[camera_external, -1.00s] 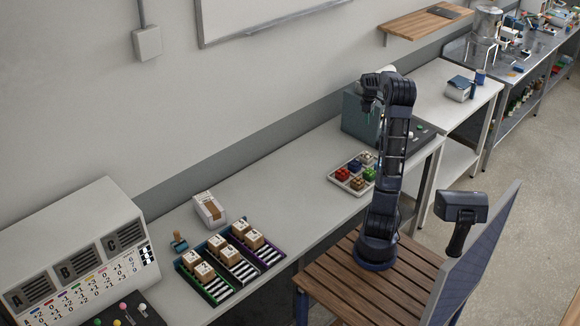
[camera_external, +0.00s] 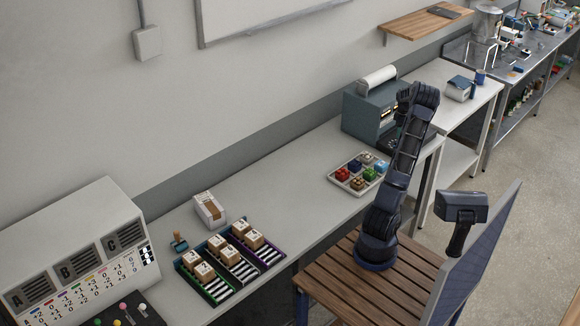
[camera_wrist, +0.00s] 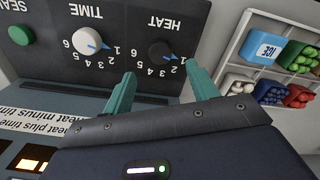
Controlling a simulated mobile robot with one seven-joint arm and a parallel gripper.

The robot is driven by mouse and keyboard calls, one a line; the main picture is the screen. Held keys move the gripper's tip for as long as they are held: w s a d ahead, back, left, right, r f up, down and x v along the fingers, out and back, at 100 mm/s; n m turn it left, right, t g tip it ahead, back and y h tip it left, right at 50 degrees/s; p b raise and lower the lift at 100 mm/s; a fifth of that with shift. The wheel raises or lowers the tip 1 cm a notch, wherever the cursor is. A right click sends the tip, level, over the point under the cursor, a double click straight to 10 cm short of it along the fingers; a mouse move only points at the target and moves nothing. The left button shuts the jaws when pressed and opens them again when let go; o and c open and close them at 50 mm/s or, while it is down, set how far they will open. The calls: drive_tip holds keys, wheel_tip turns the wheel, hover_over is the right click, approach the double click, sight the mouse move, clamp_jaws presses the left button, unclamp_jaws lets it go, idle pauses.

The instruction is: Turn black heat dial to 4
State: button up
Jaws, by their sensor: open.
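The black heat dial (camera_wrist: 159,50) is on the dark panel in the wrist view, under the upside-down word HEAT. Its blue pointer faces right and slightly down in the picture, around the 1 and 2 marks; the exact mark is hard to tell. The 4 is printed just below the dial. My gripper (camera_wrist: 162,82) is open, its two teal fingers apart and empty, below the dial in the picture and not touching it. In the external view, the grey-blue machine (camera_external: 362,115) stands at the bench's far end; my arm hides part of its panel and the gripper's fingertips.
A white time dial (camera_wrist: 86,40) with a blue pointer and a green seal button (camera_wrist: 21,35) share the panel. A tray of coloured blocks (camera_external: 334,178) lies close beside the machine; it also shows in the wrist view (camera_wrist: 236,48). The bench's middle is clear.

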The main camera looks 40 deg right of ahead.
wheel_tip(320, 180, down, 7)
drive_tip(key=shift+r, duration=0.15)
idle(0.4)
drive_tip(key=c, duration=1)
